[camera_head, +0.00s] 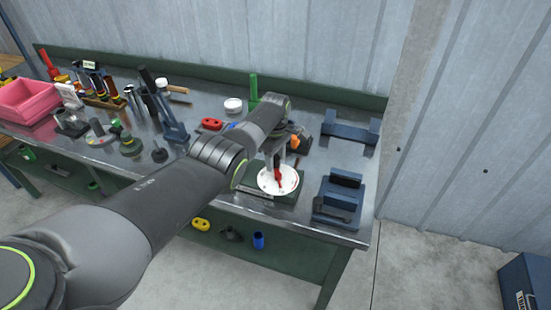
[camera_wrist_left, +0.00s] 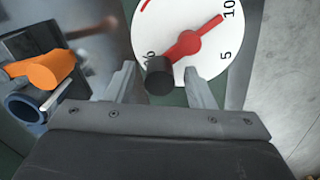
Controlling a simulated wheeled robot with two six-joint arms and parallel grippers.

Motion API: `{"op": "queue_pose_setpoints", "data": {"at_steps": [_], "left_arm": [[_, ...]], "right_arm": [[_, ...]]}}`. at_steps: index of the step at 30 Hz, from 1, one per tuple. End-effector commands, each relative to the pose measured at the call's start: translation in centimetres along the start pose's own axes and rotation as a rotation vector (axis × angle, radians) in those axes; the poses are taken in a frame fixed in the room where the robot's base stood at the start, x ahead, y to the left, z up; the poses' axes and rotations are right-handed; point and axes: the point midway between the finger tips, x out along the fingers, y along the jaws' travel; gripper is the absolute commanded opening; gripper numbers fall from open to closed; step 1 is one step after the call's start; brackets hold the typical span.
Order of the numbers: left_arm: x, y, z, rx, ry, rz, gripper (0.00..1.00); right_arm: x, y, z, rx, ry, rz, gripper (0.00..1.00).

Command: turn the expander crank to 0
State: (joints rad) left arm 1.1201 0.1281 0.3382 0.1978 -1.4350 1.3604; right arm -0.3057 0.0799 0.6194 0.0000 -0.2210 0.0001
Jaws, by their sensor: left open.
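The expander's white dial (camera_head: 288,186) with its red crank (camera_head: 278,176) sits near the front edge of the workbench. In the left wrist view the dial (camera_wrist_left: 208,62) shows the marks 5 and 10, and another mark partly hidden at left. The red crank (camera_wrist_left: 188,42) runs across the hub; its thin end points toward 10. Its other end carries a black knob (camera_wrist_left: 159,80). My left gripper (camera_wrist_left: 163,77) is open, with a finger on each side of the knob; whether either touches it I cannot tell. My right gripper is not in view.
An orange-tipped part (camera_wrist_left: 48,70) and a blue ring (camera_wrist_left: 25,108) lie left of the gripper in the wrist view. A blue fixture (camera_head: 338,200) stands right of the dial. Several tools and a pink bin (camera_head: 28,100) fill the bench's left.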

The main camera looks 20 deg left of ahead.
Motion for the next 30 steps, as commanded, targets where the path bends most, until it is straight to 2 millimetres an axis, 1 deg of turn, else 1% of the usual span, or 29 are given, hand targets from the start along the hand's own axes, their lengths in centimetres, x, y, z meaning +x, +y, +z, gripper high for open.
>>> {"op": "queue_pose_setpoints", "data": {"at_steps": [3,13,23,30], "left_arm": [[0.0,0.0,0.0,0.0,0.0,0.0,0.47],[0.0,0.0,0.0,0.0,0.0,0.0,0.04],[0.0,0.2,0.2,0.047,0.0,0.0,0.04],[0.1,0.6,0.7,0.194,0.001,0.0,0.04]], "right_arm": [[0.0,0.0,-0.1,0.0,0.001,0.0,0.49],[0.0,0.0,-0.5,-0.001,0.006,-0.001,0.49],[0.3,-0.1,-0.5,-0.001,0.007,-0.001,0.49],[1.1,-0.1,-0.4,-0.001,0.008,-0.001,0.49]]}}
